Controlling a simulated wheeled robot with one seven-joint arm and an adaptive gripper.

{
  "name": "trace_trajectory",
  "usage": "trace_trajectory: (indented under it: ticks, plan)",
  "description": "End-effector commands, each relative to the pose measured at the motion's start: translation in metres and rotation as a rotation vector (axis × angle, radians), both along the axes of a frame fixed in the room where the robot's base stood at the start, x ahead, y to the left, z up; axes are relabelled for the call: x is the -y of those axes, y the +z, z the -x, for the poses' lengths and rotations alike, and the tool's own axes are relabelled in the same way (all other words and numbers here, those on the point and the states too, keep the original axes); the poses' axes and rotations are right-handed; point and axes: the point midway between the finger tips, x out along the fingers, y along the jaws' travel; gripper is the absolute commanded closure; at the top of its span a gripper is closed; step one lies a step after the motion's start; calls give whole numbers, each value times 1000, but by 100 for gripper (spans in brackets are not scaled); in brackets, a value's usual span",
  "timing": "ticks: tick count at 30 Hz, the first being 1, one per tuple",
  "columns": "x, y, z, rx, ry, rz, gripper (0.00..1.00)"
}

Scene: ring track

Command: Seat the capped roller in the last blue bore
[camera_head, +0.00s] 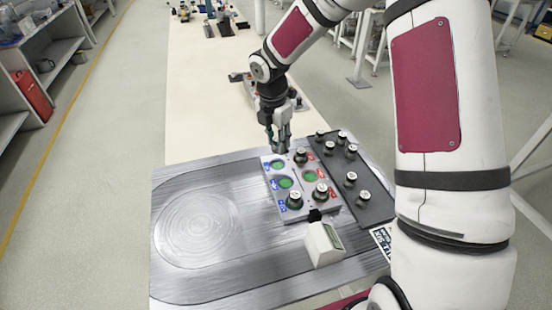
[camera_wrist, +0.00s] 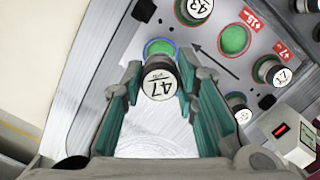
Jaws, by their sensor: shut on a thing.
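My gripper (camera_head: 278,140) is over the far left end of the grey plate (camera_head: 268,195). In the wrist view its teal fingers (camera_wrist: 160,95) are shut on a roller with a white cap marked 47 (camera_wrist: 158,80). A far blue-ringed bore (camera_head: 276,167) with a green inside lies close to the held roller; it also shows in the wrist view (camera_wrist: 160,48), just beyond the cap. A second blue-ringed bore (camera_head: 284,183) also shows green and is hidden in the wrist view. A capped roller (camera_head: 295,200) stands in the near blue bore.
The red row has one green bore (camera_head: 310,175) between two capped rollers (camera_head: 301,156) (camera_head: 320,192). A dark tray (camera_head: 375,208) with several capped rollers lies to the right. A white readout device (camera_head: 322,245) stands at the plate's near end. The metal table's left side (camera_head: 200,225) is clear.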

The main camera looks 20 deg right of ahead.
Motion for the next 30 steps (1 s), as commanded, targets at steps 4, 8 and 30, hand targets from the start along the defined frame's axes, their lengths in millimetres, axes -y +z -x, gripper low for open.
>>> trace_trajectory:
  ticks: [4,8,30]
  plan:
    - [0,-21,1,-1,0,1,100]
    - [0,-29,0,1,-1,-1,100]
    - [0,-67,0,1,-2,1,59]
